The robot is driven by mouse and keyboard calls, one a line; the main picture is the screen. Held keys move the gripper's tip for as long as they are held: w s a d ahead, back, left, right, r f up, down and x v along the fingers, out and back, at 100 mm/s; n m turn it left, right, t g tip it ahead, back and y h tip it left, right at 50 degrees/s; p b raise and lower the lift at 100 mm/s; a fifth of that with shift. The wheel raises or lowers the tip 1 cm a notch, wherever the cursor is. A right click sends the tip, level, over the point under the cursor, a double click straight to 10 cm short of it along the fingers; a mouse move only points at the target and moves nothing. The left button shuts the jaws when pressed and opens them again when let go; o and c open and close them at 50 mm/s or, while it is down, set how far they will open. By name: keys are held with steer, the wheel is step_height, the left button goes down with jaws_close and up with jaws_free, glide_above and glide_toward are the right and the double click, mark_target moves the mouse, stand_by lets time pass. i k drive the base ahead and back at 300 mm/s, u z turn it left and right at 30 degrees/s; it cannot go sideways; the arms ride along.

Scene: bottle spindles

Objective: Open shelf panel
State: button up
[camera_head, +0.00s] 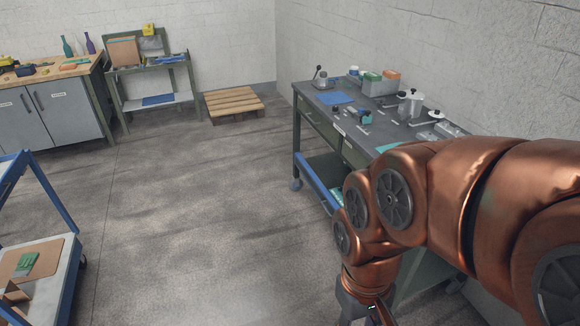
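My copper-coloured arm reaches in from the right edge and bends down in front of the right workbench. Its end drops to the bottom edge of the picture, where only a small part shows; the fingertips are cut off. I cannot tell which panel is the shelf panel. A grey cabinet (58,112) with closed door panels and dark handles stands at the back left, far from my arm. The right workbench (325,119) has closed greenish drawer fronts and a blue-edged lower shelf (318,181). My arm hides the bench's near part.
A blue-framed cart (48,181) stands at the left, with a board and green gloves on its lower shelf. A small bench (150,66) and a wooden pallet (233,104) stand by the back wall. Grey floor in the middle is clear. Tools and bins cover the right bench top.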

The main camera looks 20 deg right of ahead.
mark_target(327, 202)
steer(key=u, duration=0.1)
steer(key=i, duration=1.45)
steer(key=u, duration=0.1)
